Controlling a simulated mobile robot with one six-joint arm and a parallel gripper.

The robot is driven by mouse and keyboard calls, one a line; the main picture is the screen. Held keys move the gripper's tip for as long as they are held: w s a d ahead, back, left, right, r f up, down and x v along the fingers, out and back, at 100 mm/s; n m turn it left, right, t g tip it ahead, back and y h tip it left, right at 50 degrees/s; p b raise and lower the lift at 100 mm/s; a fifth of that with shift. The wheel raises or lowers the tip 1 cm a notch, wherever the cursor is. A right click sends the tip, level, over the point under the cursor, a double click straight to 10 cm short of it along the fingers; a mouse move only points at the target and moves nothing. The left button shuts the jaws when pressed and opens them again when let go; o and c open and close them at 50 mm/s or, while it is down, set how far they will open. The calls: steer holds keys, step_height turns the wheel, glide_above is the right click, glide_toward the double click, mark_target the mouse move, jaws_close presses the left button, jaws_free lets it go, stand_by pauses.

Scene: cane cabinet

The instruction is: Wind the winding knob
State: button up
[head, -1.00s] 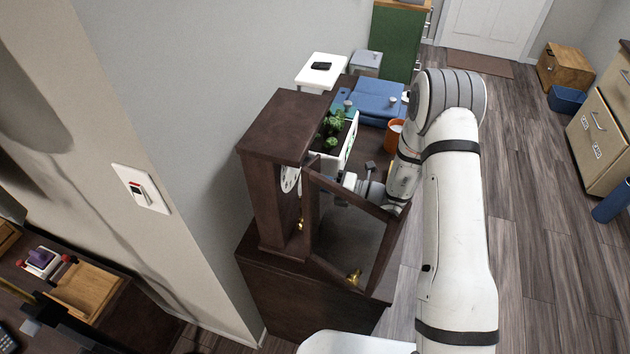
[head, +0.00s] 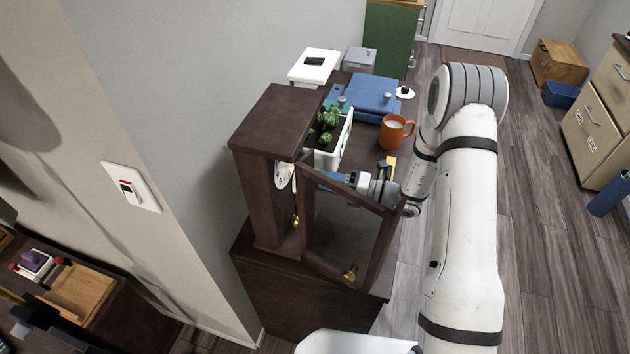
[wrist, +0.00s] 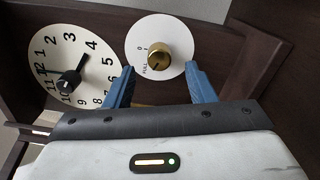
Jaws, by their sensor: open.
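The winding knob (wrist: 157,60) is brass, at the middle of a white dial plate (wrist: 150,30) with "0" and "FULL" marks, in the wrist view. To its left is the clock face (wrist: 72,62) with black numerals and a black hub. Both are inside a dark brown clock case (head: 272,125) whose framed door (head: 372,240) stands open in the head view. My gripper (wrist: 161,74) is open, its two blue fingers apart, with the knob showing between and beyond the tips. I see no contact with it. In the head view the door frame partly hides my gripper.
A planter (head: 330,140) and an orange mug (head: 396,131) stand behind the clock on the cabinet (head: 300,300). A blue case (head: 365,97) lies farther back. The wall (head: 185,110) is close on the left. The open door frame is close to my wrist.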

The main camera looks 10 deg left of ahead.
steer(key=d, duration=0.3)
steer(key=shift+s+d+b, duration=0.15)
steer(key=shift+s+b, duration=0.1)
steer(key=shift+b, duration=0.05)
steer(key=s+d+r+n+g+h, duration=0.5)
steer(key=s+d+r+n+h, duration=0.3)
steer(key=s+d+n+h, duration=0.75)
steer(key=s+d+r+n+t+h, duration=0.1)
steer(key=s+r+n+t, duration=0.2)
steer(key=r+n, duration=0.3)
steer(key=s+d+r+n+t+h, duration=0.1)
steer(key=r+n, duration=0.5)
steer(key=n, duration=0.7)
steer(key=s+t, duration=0.1)
steer(key=s, duration=0.1)
steer(key=shift+s+d+r+t, duration=0.15)
steer(key=shift+s+r+t, duration=0.2)
steer(key=shift+t, duration=0.05)
